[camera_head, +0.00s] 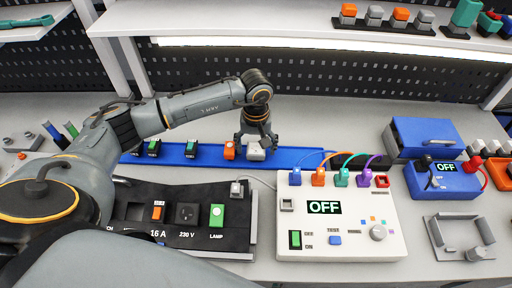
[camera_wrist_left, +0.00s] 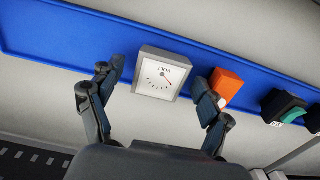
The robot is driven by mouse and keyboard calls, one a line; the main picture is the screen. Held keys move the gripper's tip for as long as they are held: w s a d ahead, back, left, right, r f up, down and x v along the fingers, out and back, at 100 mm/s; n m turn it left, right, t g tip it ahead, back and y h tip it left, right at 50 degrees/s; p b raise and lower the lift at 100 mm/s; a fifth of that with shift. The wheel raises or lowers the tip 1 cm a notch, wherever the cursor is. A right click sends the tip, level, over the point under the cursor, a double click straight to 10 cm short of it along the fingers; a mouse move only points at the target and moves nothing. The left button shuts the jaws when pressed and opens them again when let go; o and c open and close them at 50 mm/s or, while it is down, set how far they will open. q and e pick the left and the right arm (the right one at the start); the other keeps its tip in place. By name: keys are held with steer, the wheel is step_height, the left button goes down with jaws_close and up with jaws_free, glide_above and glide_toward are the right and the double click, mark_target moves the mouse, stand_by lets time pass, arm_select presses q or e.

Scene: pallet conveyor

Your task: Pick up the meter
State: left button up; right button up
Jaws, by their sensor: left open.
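In the left wrist view the fingers (camera_wrist_left: 160,84) are on either side of the meter, with a visible gap on each side. An orange block (camera_wrist_left: 226,85) stands close to the right finger. My right gripper is not in view.
Green-topped dark blocks (camera_head: 190,150) stand further left on the strip. In front are a black socket panel (camera_head: 236,232) and a white box reading OFF (camera_head: 352,222) with coloured plugs. A blue case (camera_head: 424,138) stands at the right. A shelf (camera_head: 300,24) overhangs the back.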

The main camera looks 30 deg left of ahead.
arm_select(q)
steer(key=shift+f, duration=0.55)
steer(key=c, duration=1.2)
steer(key=shift+r, duration=0.1)
steer(key=shift+c, duration=0.2)
